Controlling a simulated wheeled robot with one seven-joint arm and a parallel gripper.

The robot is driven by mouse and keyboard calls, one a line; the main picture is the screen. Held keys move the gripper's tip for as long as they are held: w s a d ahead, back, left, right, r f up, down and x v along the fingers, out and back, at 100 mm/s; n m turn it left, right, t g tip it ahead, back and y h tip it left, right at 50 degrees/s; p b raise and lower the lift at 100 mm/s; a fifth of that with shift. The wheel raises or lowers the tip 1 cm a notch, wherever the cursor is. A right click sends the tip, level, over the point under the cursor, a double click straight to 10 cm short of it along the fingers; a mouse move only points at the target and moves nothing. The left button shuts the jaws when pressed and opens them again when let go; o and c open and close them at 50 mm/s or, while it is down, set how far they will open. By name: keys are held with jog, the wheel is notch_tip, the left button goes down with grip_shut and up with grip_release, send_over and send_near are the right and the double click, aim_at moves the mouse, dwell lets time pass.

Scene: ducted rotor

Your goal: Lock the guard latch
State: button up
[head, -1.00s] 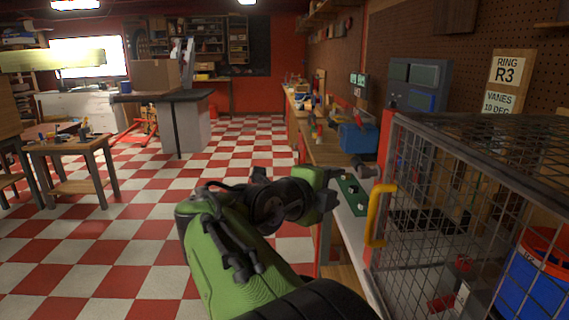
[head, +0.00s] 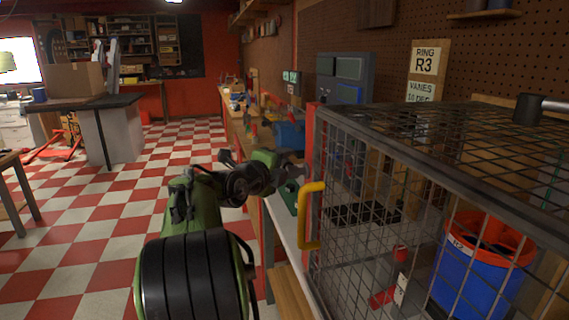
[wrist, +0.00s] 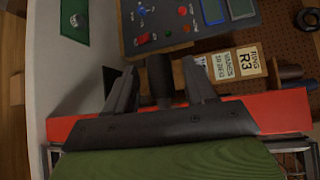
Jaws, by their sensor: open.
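The wire-mesh guard (head: 390,150) stands at the right in the head view, with a yellow handle (head: 304,215) on its near left edge and a red post (head: 309,140) at that corner. My gripper (head: 287,172) is just left of the post, partly hidden by my arm. In the wrist view my gripper (wrist: 161,88) is open, its two dark fingers spread. A dark round knob (wrist: 160,72), perhaps the guard latch, shows between the fingers; contact cannot be told. The red frame bar (wrist: 270,112) runs behind the fingers.
A blue bucket (head: 465,285) with an orange rim stands inside the guard. A grey control panel (wrist: 190,22) and a RING R3 sign (wrist: 249,60) are beyond my gripper. A bench runs along the right wall; the checkered floor (head: 110,240) at left is open.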

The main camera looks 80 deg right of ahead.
jog(key=shift+s+d+f, duration=0.1)
jog(key=shift+s+d, duration=0.05)
jog(key=shift+d, duration=0.45)
grip_shut()
